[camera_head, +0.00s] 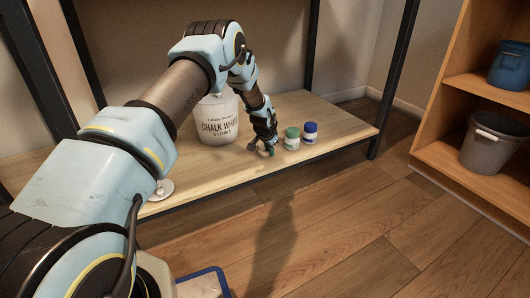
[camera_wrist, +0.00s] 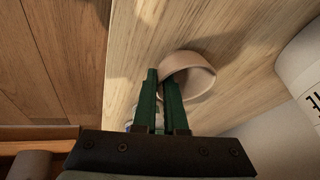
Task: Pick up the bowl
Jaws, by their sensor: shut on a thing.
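The bowl (camera_wrist: 203,82) is small, round and beige-pink. In the wrist view it is at the upper right of my fingers, on or just above the wooden shelf board; I cannot tell which. My gripper (camera_wrist: 161,80) has dark green fingers, shut on the bowl's near left rim. In the head view my gripper (camera_head: 268,148) points down at the shelf between the white tub and the green-lidded jar. There the bowl is mostly hidden by the gripper.
A white "Chalk White" tub (camera_head: 217,120) stands left of my gripper. A green-lidded jar (camera_head: 292,139) and a blue-lidded jar (camera_head: 310,133) stand close on the right. The wooden shelf (camera_head: 345,130) has bare room at its right end. A dark post (camera_head: 393,80) rises there.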

